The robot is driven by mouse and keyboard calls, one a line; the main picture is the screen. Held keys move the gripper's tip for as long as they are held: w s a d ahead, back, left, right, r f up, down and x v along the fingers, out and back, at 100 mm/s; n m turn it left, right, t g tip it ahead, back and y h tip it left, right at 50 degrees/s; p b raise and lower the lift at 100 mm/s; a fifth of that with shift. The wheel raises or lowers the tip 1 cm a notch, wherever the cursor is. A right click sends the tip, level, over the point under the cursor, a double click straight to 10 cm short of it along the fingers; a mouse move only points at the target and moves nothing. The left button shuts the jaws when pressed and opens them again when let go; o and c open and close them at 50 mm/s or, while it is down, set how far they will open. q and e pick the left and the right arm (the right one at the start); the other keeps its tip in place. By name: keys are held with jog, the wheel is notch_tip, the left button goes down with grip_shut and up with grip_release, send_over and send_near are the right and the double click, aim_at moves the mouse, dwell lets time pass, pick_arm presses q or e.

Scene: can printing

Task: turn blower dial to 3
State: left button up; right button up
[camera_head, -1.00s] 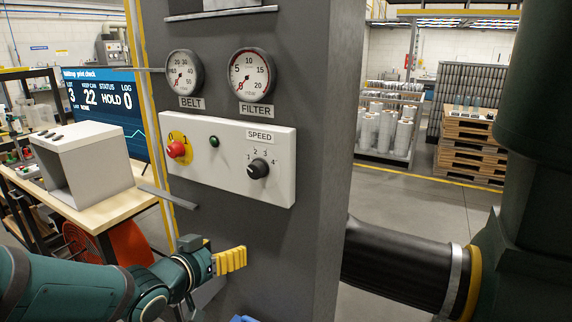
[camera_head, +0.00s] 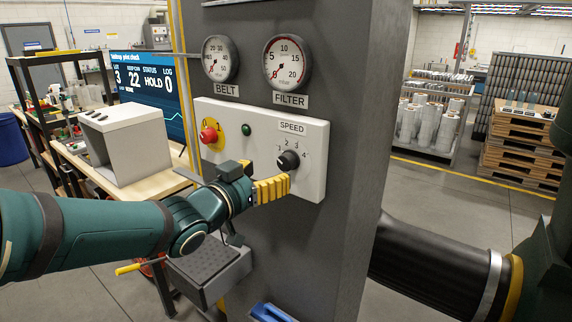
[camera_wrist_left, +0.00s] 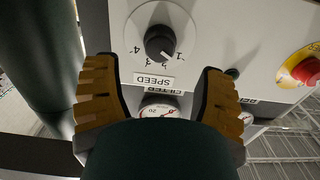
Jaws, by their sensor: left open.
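The black speed dial (camera_head: 288,160) sits on the white control panel (camera_head: 225,122), with numbers 1 to 4 around it and a SPEED label (camera_head: 292,127). In the left wrist view the dial (camera_wrist_left: 158,42) shows a white mark toward the 1 and 2 side; the exact number is hard to tell. My left gripper (camera_head: 272,189) has yellow fingers and is just below and left of the dial. In the left wrist view the open gripper (camera_wrist_left: 160,88) has its fingers apart, with the dial ahead between their lines and nothing held. My right gripper is out of view.
A red button (camera_head: 209,135) on a yellow plate and a green button (camera_head: 246,130) are left of the dial. The BELT gauge (camera_head: 219,58) and FILTER gauge (camera_head: 287,62) are above. A black duct (camera_head: 425,262) is at lower right. Space before the panel looks free.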

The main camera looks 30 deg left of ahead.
aim_at(283, 164)
pick_arm(q)
jog(key=w, duration=0.6)
jog(key=shift+w+d, duration=0.25)
jog(key=shift+w, duration=0.15)
jog(key=shift+c, duration=0.3)
grip_shut()
